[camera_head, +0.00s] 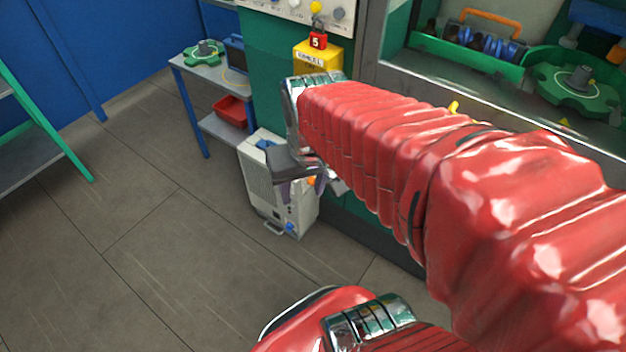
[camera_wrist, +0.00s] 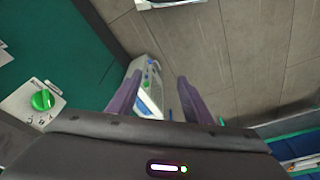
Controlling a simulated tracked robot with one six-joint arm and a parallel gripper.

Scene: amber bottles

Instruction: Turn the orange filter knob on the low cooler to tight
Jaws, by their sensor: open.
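The low cooler (camera_head: 262,191) is a pale grey box standing on the floor beside the green cabinet, with a blue part on its top and another low on its front. A small orange patch (camera_head: 311,180), likely the filter knob, shows beside my fingers; its pointer cannot be read. My gripper (camera_head: 303,194) is open with nothing between its fingers, in front of the cooler's upper part. In the wrist view, the cooler (camera_wrist: 153,92) shows between and beyond my purple fingers (camera_wrist: 157,88). I cannot make out the orange knob there.
A green knob (camera_wrist: 42,100) on a pale plate is left in the wrist view. A small table (camera_head: 196,72) with a red bin (camera_head: 230,110) stands behind the cooler. A yellow box (camera_head: 318,58) with a red lock is above. The floor (camera_head: 150,250) at left is clear.

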